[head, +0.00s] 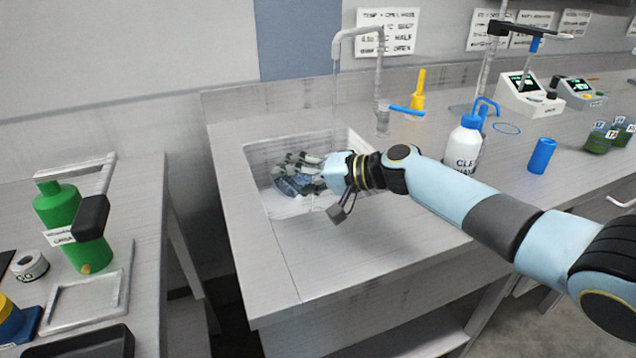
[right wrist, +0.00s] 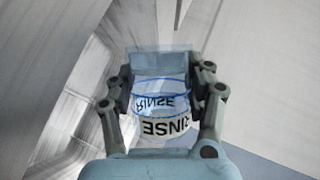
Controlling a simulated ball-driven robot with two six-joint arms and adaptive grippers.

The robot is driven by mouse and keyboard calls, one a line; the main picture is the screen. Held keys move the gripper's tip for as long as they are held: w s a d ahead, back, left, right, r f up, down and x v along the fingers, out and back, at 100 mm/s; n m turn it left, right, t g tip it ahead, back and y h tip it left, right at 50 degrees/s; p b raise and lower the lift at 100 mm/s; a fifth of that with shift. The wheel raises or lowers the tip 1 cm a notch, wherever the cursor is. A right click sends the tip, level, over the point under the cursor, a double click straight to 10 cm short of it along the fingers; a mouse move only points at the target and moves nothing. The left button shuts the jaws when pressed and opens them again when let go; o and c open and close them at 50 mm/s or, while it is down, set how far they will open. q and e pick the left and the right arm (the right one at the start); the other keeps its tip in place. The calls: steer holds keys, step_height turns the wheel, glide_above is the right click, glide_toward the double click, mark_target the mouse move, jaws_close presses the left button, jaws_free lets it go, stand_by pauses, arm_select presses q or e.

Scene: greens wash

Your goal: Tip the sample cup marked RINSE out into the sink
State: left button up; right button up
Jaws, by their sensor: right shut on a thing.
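The sample cup (right wrist: 160,100) is clear with blue rings and a white band reading RINSE, upside down in the right wrist view. My right gripper (right wrist: 160,94) is shut on it, with one finger on each side. In the head view, the right gripper (head: 300,172) is over the sink (head: 262,158), and the cup (head: 294,186) shows bluish and tilted at its fingers, partly covered by them. I cannot tell whether any liquid is in the cup or leaving it. My left gripper is not in view.
A grey tap (head: 379,70) with a blue lever stands behind the sink. A white wash bottle (head: 466,143) stands right of it, near my forearm. A blue cylinder (head: 542,155) is farther right. A green bottle (head: 70,225) stands on the left bench, across a gap.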

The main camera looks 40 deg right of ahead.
steer(key=shift+r+m, duration=0.15)
steer(key=shift+m, duration=0.15)
steer(key=shift+w+d+y+b, duration=0.1)
steer(key=shift+d+y+b, duration=0.1)
steer(key=shift+y+b, duration=0.15)
steer(key=shift+w+d+f+m+b, duration=0.1)
steer(key=shift+d+f+m+b, duration=0.4)
steer(key=shift+b, duration=0.8)
steer(key=shift+d+r+m+y+b, duration=0.2)
steer(key=shift+r+m+y+b, duration=0.35)
steer(key=shift+m+b, duration=0.15)
stand_by(0.6)
